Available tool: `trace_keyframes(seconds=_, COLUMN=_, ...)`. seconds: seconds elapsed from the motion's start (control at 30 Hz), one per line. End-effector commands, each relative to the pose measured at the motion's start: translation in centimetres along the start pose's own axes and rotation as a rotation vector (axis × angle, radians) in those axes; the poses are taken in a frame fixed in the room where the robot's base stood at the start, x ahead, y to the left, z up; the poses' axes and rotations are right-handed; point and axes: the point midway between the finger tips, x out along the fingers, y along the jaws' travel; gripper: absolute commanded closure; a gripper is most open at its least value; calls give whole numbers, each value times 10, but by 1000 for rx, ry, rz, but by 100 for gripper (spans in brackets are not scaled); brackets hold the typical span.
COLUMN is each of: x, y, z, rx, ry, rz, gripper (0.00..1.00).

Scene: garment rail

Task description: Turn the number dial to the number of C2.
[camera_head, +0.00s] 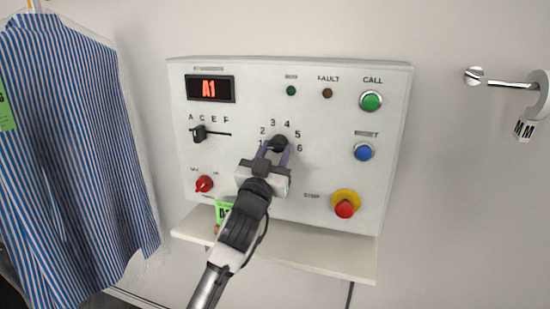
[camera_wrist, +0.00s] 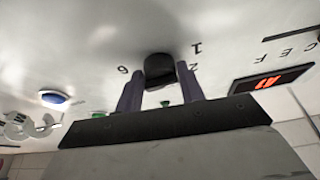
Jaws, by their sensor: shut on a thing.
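The number dial (camera_head: 279,143) is a black knob on the white control panel (camera_head: 320,90), with the numbers 1 to 6 around it. My gripper (camera_head: 273,148) is shut on the dial, with one purple finger on each side. The dial also shows between the fingers in the wrist view (camera_wrist: 158,68). Its pointer is hidden or too small to tell. The red display (camera_head: 209,88) reads A1; it also shows upside down in the wrist view (camera_wrist: 271,82). The letter slider (camera_head: 199,132) is at the left end of its slot, near A and C.
Right of the dial are a green CALL button (camera_head: 371,101), a blue button (camera_head: 363,152) and a red stop button (camera_head: 345,208). A red switch (camera_head: 204,184) is lower left. A shelf (camera_head: 300,248) juts out below. A striped shirt (camera_head: 70,150) hangs at the left.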

Motion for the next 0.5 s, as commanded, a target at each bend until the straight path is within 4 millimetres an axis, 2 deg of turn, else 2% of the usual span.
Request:
trace_keyframes(seconds=0.13, x=-2, y=-1, z=5, rx=94, ry=0, rz=38, gripper=84)
trace_keyframes(seconds=0.5, x=-1, y=-5, z=2, rx=366, ry=-1, rz=150, gripper=84)
